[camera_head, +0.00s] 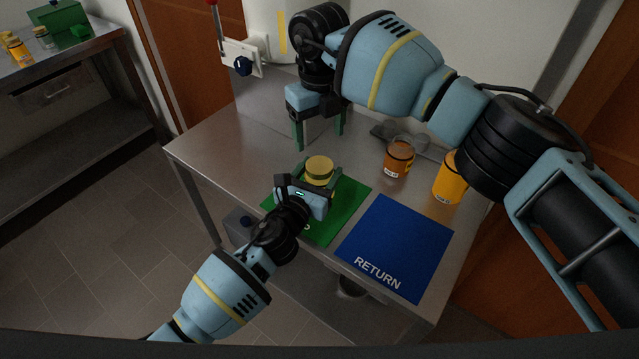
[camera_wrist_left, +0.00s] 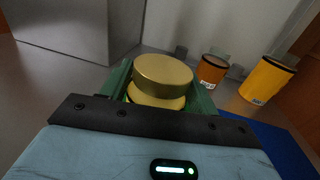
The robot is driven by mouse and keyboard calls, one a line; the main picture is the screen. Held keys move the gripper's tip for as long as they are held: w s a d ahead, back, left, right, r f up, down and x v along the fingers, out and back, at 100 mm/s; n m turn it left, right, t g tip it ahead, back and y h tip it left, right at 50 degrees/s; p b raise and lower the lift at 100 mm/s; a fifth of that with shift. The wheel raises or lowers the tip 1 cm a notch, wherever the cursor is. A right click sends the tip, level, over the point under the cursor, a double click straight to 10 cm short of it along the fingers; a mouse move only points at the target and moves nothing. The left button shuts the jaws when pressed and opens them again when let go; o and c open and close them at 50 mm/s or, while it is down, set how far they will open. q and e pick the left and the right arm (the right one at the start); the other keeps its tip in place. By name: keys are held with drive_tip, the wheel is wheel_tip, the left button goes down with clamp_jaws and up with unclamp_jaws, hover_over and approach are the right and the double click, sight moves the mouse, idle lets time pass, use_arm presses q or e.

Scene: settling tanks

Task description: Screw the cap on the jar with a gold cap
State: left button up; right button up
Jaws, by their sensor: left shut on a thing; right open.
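The jar with a gold cap (camera_head: 319,170) stands upright over the green mat (camera_head: 346,208). Its gold cap (camera_wrist_left: 162,75) sits on top in the left wrist view, and a pale yellow part of the jar (camera_wrist_left: 154,99) shows below it. I cannot tell how tightly the cap is seated. My left gripper (camera_head: 319,180) is shut around the jar's sides below the cap, with its green fingers on either side. The jar's lower body is hidden by this gripper. My right gripper (camera_head: 320,133) is open and empty, fingers pointing down, behind the jar and apart from it.
A blue mat marked RETURN (camera_head: 397,246) lies right of the green mat. An orange jar (camera_head: 399,160) and a yellow-orange jar (camera_head: 449,184) stand at the back right. The table's left part is clear.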

sight(319, 165)
use_arm(q)
drive_tip(key=c, duration=0.5)
use_arm(e)
drive_tip(key=n, duration=0.4)
drive_tip(key=shift+n, duration=0.3)
drive_tip(key=shift+f, duration=0.1)
drive_tip(key=shift+f, duration=3.95)
drive_tip(key=c, duration=1)
drive_tip(key=shift+m, duration=1.7)
use_arm(q)
drive_tip(key=shift+f, duration=0.1)
use_arm(e)
drive_tip(key=o, duration=1)
